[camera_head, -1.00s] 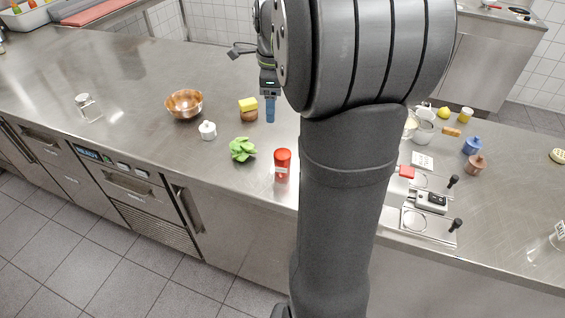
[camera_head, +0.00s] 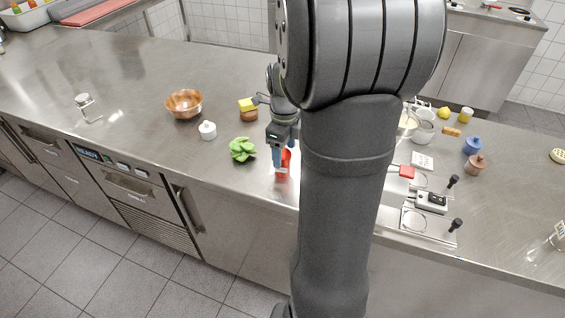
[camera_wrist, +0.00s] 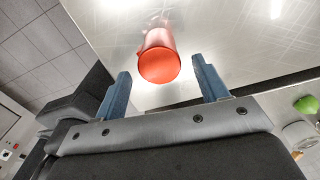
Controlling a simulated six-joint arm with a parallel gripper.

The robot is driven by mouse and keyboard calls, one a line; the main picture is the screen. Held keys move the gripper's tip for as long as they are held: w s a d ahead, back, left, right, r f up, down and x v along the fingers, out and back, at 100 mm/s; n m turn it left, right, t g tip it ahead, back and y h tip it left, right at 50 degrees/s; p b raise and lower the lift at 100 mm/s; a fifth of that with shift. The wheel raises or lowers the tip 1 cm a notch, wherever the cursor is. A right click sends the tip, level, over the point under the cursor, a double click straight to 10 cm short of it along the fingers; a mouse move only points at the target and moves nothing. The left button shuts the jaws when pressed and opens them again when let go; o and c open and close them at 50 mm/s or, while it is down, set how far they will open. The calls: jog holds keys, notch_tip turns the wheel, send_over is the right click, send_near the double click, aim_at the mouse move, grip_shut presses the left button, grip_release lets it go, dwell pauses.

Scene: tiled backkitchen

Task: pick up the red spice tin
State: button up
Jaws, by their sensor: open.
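The red spice tin (camera_head: 284,172) stands upright on the steel counter near its front edge, partly hidden behind my gripper in the head view. My gripper (camera_head: 279,157) is just above and in front of it in that view. In the wrist view the tin's round red top (camera_wrist: 159,65) lies between and slightly beyond the two blue fingertips of my gripper (camera_wrist: 165,84). The fingers are open, with a gap visible on each side of the tin, and they hold nothing.
Green leafy produce (camera_head: 242,149) lies close to the left of the tin. A scale-like device (camera_head: 431,202) sits right of my arm. The steel counter (camera_head: 130,85) is mostly clear at the left.

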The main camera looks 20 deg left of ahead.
aim_at(283, 163)
jog(key=shift+a+f, duration=0.2)
jog(key=shift+f, duration=2.8)
jog(key=c, duration=1.1)
jog(key=shift+r, duration=0.1)
